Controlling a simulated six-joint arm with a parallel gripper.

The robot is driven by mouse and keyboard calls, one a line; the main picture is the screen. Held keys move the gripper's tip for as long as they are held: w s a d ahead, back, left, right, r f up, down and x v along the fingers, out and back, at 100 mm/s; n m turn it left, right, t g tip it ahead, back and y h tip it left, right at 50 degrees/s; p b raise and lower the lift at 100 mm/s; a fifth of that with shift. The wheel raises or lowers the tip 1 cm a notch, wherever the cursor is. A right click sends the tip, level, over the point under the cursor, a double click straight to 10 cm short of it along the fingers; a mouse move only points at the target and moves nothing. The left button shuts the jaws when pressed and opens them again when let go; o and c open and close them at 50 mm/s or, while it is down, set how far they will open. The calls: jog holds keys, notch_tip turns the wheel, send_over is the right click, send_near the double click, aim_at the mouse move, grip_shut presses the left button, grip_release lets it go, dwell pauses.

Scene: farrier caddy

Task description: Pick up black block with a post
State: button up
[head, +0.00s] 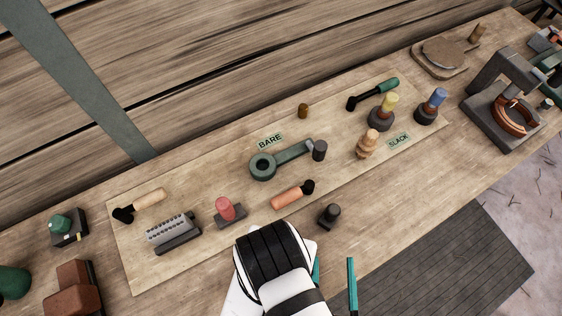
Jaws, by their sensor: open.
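A small black block with a post (329,216) stands upright near the front edge of the pale board, right of my arm. My gripper (334,264) is at the bottom middle of the head view. Its two teal fingers are apart, with nothing visible between them. The fingertips show just below the black block in the picture and look apart from it. My white and black wrist hides part of the board's front edge.
An orange-handled tool (289,196) and a red post on a dark base (228,210) are nearby. A green ring-ended tool (263,166) lies behind. The pale board (215,165) has bare patches. A dark ribbed mat (450,265) lies beyond the bench edge.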

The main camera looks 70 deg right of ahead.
aim_at(334, 217)
jog(key=x, duration=1.2)
jog(key=shift+s+d, duration=0.2)
jog(key=shift+d, duration=0.25)
grip_shut()
